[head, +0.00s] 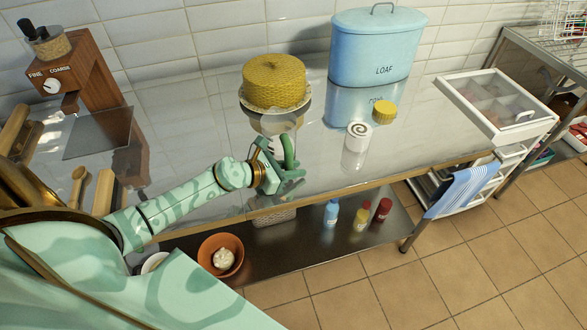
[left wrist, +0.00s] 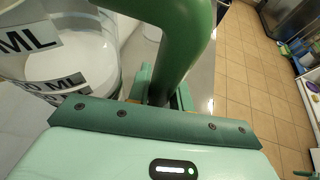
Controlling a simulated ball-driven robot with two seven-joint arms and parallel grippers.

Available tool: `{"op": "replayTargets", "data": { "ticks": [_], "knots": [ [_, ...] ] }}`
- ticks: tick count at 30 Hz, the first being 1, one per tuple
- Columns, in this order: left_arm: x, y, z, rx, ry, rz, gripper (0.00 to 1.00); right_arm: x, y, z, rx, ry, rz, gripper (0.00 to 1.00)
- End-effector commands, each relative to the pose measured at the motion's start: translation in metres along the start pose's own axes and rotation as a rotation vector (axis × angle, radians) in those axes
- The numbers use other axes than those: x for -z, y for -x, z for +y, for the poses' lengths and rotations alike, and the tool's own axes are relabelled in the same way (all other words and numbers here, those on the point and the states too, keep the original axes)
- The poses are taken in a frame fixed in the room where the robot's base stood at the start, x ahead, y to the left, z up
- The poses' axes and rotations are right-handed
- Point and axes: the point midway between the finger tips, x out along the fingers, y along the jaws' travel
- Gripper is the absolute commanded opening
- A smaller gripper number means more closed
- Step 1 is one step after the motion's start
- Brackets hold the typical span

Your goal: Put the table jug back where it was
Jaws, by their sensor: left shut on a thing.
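The table jug (head: 281,124) is pale, with a green handle (head: 290,152), and stands or hangs just in front of the yellow cake-like thing. My left gripper (head: 277,174) is shut on the jug's handle near the counter's front edge. The jug looks upright; I cannot tell whether its base touches the counter. My right gripper is not in view.
A yellow cake-like thing (head: 274,80) sits on a plate behind the jug. A blue LOAF bin (head: 375,48), a white swirl-topped roll (head: 357,145) and a yellow-lidded jar (head: 384,112) stand to the right. A grinder (head: 70,75) is left. The counter (head: 220,130) has free room left of the jug.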

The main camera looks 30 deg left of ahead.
Motion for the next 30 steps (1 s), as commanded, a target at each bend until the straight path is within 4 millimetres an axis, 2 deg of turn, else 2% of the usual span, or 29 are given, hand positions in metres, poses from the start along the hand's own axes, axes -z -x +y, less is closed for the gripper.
{"op": "replayTargets", "data": {
  "ticks": [1, 2, 3, 4, 14, 17, 24, 30],
  "knots": [
    [0.003, -0.001, 0.000, 0.000, -0.001, -0.001, 0.00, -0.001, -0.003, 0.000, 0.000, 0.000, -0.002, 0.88],
    [0.002, -0.001, 0.000, 0.000, 0.000, 0.001, 0.29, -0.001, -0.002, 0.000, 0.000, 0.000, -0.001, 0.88],
    [0.002, -0.001, 0.000, 0.000, 0.000, 0.000, 0.41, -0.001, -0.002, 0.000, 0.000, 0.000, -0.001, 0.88],
    [0.002, -0.001, 0.000, 0.000, 0.000, 0.000, 0.43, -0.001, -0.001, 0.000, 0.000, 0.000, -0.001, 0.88],
    [-0.004, 0.001, 0.000, 0.000, 0.000, -0.001, 0.43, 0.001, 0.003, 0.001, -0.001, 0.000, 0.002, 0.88],
    [-0.001, 0.015, 0.000, 0.000, 0.000, 0.003, 0.43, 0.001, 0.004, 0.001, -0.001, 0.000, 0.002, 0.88],
    [0.000, 0.072, -0.001, 0.001, 0.001, 0.005, 0.43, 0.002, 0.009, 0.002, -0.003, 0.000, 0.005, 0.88],
    [0.000, 0.108, -0.001, 0.001, 0.002, 0.003, 0.43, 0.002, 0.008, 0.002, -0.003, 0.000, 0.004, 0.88]
  ]
}}
